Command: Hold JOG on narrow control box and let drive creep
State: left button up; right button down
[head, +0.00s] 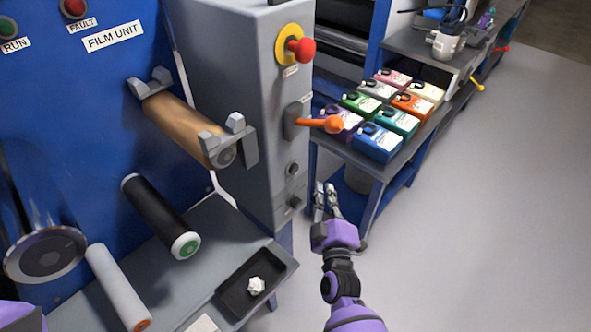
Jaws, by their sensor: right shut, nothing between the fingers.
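The narrow control box (240,110) is a tall grey cabinet to the right of the blue film unit. Its front carries a red mushroom button (302,50) on a yellow ring, an orange lever (333,124) pointing right, and two small dark controls, an upper one (292,169) and a lower one (295,202). Their labels are too small to read, so I cannot tell which is JOG. My right gripper (325,188) is shut and empty, just right of the lower control, apart from it in the picture. My left gripper is out of view.
A tan roller (183,125) sits in brackets on the film unit (120,90); a black roller (155,210) is below. A dark tray (238,298) holds a crumpled white piece. Several coloured containers (377,142) stand on a bench at right. The floor at right is clear.

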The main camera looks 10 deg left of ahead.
aim_at(294, 169)
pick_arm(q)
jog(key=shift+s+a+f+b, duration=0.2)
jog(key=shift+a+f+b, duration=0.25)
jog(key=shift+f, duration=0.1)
pick_arm(e)
jog(key=w+a, duration=0.1)
jog(key=a, duration=0.1)
jog(key=w+a, duration=0.2)
jog(key=shift+w+a, duration=0.2)
jog(key=shift+a, duration=0.1)
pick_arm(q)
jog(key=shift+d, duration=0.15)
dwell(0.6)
pick_arm(e)
jog(key=shift+w+a+f, duration=0.1)
jog(key=shift+w+a, duration=0.15)
jog(key=shift+a, duration=0.1)
jog(key=shift+w+a, duration=0.25)
jog(key=shift+a, duration=0.15)
dwell(2.0)
jog(key=shift+d, duration=0.1)
dwell(1.5)
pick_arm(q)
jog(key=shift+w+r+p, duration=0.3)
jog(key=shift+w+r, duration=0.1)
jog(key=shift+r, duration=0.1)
pick_arm(e)
jog(key=shift+s+d, duration=0.55)
jog(key=shift+d, duration=0.1)
